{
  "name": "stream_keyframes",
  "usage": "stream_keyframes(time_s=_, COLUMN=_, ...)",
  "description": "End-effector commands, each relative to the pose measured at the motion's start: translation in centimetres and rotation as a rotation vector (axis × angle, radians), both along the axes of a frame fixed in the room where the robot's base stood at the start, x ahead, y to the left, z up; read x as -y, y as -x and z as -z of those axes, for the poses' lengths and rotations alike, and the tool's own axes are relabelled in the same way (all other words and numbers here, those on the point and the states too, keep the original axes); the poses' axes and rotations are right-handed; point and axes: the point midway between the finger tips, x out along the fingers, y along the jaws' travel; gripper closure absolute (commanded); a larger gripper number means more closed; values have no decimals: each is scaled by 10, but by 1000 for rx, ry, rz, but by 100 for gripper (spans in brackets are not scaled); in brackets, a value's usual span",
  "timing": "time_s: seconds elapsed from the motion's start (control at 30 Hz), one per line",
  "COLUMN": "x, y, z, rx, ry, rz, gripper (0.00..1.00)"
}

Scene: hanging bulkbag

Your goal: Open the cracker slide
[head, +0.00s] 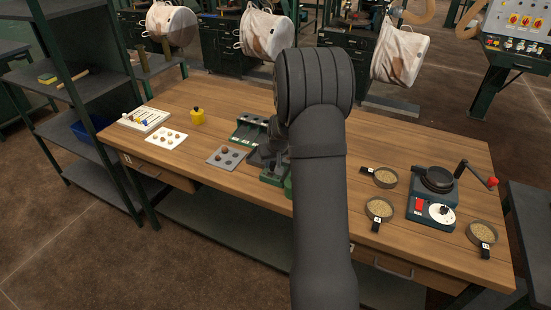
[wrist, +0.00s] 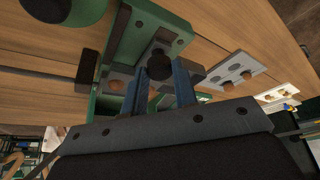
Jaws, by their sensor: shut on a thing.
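The cracker is a green-framed device with grey metal parts on the wooden table; part of it shows in the head view (head: 248,132), and my arm hides much of the rest. In the wrist view its green frame (wrist: 121,42) surrounds a grey slide (wrist: 152,43) with a dark round knob (wrist: 160,66). My gripper (wrist: 160,82) has its two blue-grey fingers on either side of the knob and is shut on it. In the head view my gripper (head: 264,155) is at the cracker, partly hidden by my arm. How far the slide stands open cannot be told.
Left of the cracker lie a grey holed plate (head: 226,158), a white tray of brown balls (head: 166,138), a yellow container (head: 197,116) and a white board (head: 145,119). Right are a cranked machine (head: 434,192) and round pans (head: 379,209). Bare table lies between.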

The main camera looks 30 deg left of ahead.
Motion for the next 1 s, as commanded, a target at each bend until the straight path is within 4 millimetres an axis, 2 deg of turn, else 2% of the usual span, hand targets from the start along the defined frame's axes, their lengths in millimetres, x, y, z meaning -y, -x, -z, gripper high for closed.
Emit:
stream_keyframes(time_s=0.17, x=0, y=-1, z=0, rx=1, ry=-1, rz=0, gripper=100)
stream_keyframes(time_s=0.2, x=0, y=-1, z=0, rx=1, ry=-1, rz=0, gripper=66)
stream_keyframes(time_s=0.27, x=0, y=-1, z=0, rx=1, ry=-1, rz=0, gripper=54)
stream_keyframes(time_s=0.3, x=0, y=-1, z=0, rx=1, ry=-1, rz=0, gripper=52)
stream_keyframes(time_s=0.67, x=1, y=0, z=-5, rx=2, ry=-1, rz=0, gripper=52)
stream_keyframes(time_s=0.87, x=9, y=8, z=-31, rx=3, ry=-1, rz=-1, gripper=52)
stream_keyframes(time_s=1.0, x=16, y=16, z=-58, rx=4, ry=-1, rz=0, gripper=52)
